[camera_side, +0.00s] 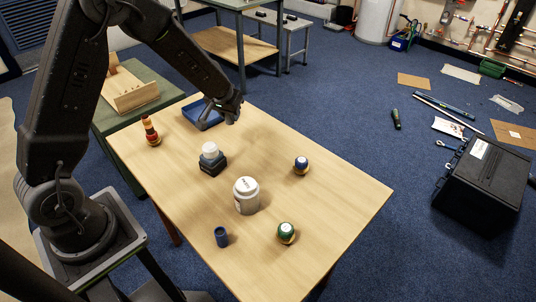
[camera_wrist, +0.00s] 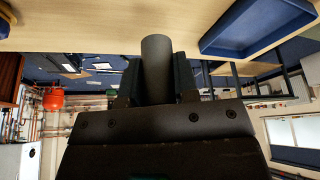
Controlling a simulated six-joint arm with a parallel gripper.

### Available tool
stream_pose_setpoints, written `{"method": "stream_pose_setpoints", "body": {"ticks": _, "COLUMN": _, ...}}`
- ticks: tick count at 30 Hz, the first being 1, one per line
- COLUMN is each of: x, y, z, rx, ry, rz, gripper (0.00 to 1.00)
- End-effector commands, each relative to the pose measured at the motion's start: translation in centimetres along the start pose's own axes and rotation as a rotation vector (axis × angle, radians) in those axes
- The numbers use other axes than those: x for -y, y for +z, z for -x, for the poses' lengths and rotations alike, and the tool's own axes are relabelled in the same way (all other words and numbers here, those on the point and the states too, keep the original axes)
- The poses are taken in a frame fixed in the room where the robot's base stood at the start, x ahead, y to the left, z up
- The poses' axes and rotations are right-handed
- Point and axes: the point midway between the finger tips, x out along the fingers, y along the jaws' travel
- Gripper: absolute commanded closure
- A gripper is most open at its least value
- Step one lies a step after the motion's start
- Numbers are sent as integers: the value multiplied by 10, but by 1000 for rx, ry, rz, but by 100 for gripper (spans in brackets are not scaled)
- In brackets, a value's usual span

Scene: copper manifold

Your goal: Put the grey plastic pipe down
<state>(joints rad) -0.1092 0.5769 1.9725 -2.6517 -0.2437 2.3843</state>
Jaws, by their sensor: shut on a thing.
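In the wrist view the grey plastic pipe (camera_wrist: 157,70) stands between the two dark fingers of my gripper (camera_wrist: 156,82), which is shut on it. Its far end shows against the wooden table (camera_wrist: 95,28). In the side view my gripper (camera_side: 232,112) is over the far part of the table (camera_side: 335,197), just right of the blue tray (camera_side: 201,115). The pipe is too small and dark there to tell from the fingers, and I cannot tell whether it touches the table.
On the table are a red-and-dark bottle (camera_side: 150,131), a white-capped dark jar (camera_side: 211,160), a white tub (camera_side: 246,196), a blue cylinder (camera_side: 221,237), a blue-topped jar (camera_side: 301,165) and a green jar (camera_side: 286,233). The blue tray also shows in the wrist view (camera_wrist: 255,25). The table's right end is clear.

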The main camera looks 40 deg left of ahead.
Motion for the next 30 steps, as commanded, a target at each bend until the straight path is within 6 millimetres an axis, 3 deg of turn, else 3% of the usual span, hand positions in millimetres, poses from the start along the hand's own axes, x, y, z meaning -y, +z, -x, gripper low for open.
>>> {"method": "stream_pose_setpoints", "body": {"ticks": 18, "x": -111, "y": 10, "z": -66, "rx": 1, "ry": 8, "rz": -20, "gripper": 95}}
{"method": "stream_pose_setpoints", "body": {"ticks": 25, "x": -120, "y": 12, "z": -76, "rx": 0, "ry": 6, "rz": -17, "gripper": 95}}
{"method": "stream_pose_setpoints", "body": {"ticks": 30, "x": -118, "y": 20, "z": -94, "rx": 2, "ry": 5, "rz": -18, "gripper": 95}}
